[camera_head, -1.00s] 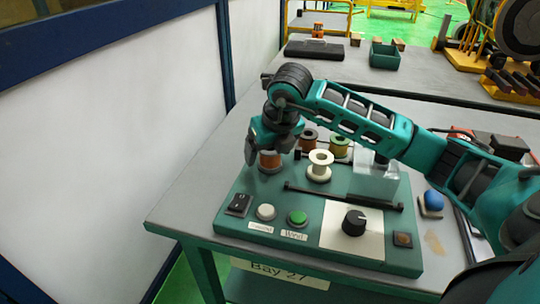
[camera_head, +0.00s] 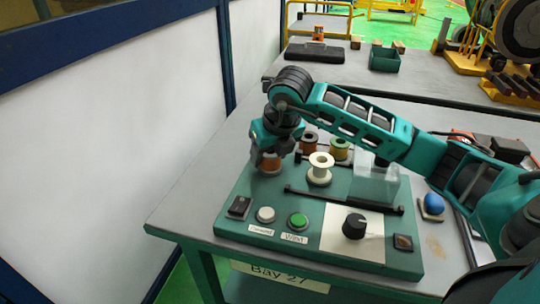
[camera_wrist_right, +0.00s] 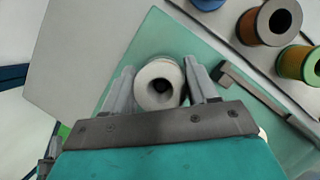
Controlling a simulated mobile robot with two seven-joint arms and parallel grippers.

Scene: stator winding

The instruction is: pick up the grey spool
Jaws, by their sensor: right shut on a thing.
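The grey spool (camera_wrist_right: 160,84) has a pale grey flange and a dark centre hole in the wrist view. My right gripper (camera_wrist_right: 161,88) has a finger on each side of it and is shut on it. In the head view, my right gripper (camera_head: 267,158) is at the left back of the green board, and the spool's reddish-brown winding (camera_head: 270,167) shows low between the fingers. The spool is at or very near the board; I cannot tell if it is lifted. My left gripper is not in view.
A blue-rimmed spool (camera_wrist_right: 207,3) shows in the wrist view. A clear box (camera_head: 377,185) and black knob (camera_head: 354,224) are to the right.

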